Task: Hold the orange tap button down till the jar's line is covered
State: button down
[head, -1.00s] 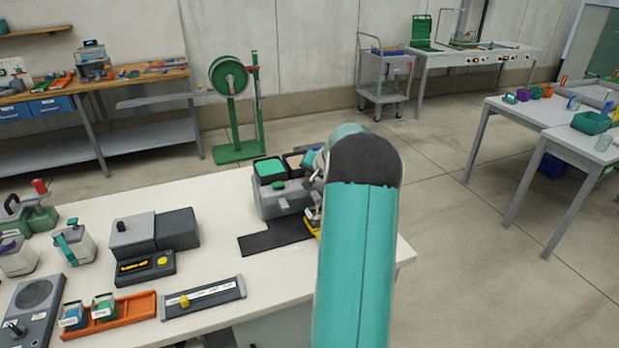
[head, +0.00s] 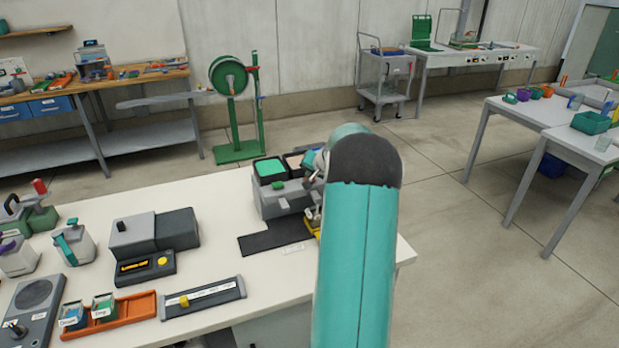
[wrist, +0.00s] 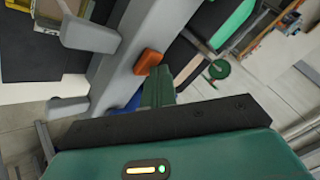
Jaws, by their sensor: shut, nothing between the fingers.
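The orange tap button (wrist: 149,61) sits on the side of a grey dispenser body (wrist: 133,45) in the wrist view. My gripper (wrist: 158,72) is shut and empty, its green fingertips right at the button's lower edge and partly overlapping it. I cannot tell whether they press it.
Open tubs, one with green contents (head: 269,168), top the dispenser. A dark mat (head: 270,238) lies before it. Blunt grey spouts (wrist: 90,37) jut from the dispenser.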

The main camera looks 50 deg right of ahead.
jog(key=shift+r, duration=0.1)
dwell(0.3)
jog(key=shift+r, duration=0.9)
jog(key=shift+r, duration=2.5)
jog(key=shift+a, duration=0.1)
